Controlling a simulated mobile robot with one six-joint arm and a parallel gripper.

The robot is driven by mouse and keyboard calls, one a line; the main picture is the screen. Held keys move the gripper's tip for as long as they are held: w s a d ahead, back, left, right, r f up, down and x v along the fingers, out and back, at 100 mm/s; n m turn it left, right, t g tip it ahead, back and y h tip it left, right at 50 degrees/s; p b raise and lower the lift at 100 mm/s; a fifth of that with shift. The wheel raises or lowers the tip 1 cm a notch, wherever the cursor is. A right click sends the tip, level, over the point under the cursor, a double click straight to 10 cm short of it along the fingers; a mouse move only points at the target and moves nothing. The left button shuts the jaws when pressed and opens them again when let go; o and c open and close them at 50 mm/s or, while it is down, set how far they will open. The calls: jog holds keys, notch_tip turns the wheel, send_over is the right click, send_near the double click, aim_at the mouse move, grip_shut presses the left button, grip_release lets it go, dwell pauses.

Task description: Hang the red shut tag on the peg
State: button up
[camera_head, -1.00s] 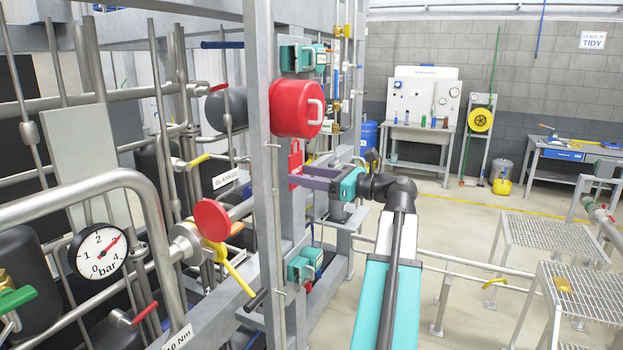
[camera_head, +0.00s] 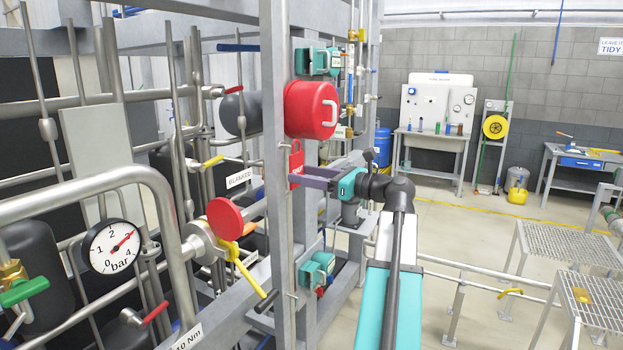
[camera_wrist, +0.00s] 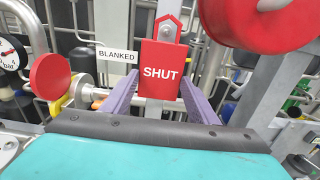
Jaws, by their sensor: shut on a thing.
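The red tag (camera_wrist: 161,72), marked SHUT in white, is upright between the two purple fingers of my gripper (camera_wrist: 160,92) in the wrist view. The fingers are shut on its sides. Its pointed top has a hole with grey showing through. In the head view, the tag (camera_head: 296,160) is in front of the grey upright post (camera_head: 275,215), just below a red drum-shaped housing (camera_head: 312,110). My gripper (camera_head: 300,180) reaches in from the right.
The red housing also hangs close at upper right in the wrist view (camera_wrist: 265,25). A BLANKED label (camera_wrist: 117,54) and a red round disc (camera_wrist: 50,77) are to the left.

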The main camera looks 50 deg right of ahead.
jog(key=shift+w+a+f+p, duration=0.15)
jog(key=shift+w+a+f, duration=0.1)
jog(key=shift+w, duration=0.35)
jog(key=shift+w+a+f+p, duration=0.15)
jog(key=shift+w+f, duration=0.1)
jog(key=shift+w, duration=0.3)
jog(key=shift+w+f, duration=0.1)
jog(key=o, duration=1)
jog(key=shift+d, duration=0.1)
jog(key=shift+b+v, duration=2.25)
jog(key=shift+v, duration=4.7)
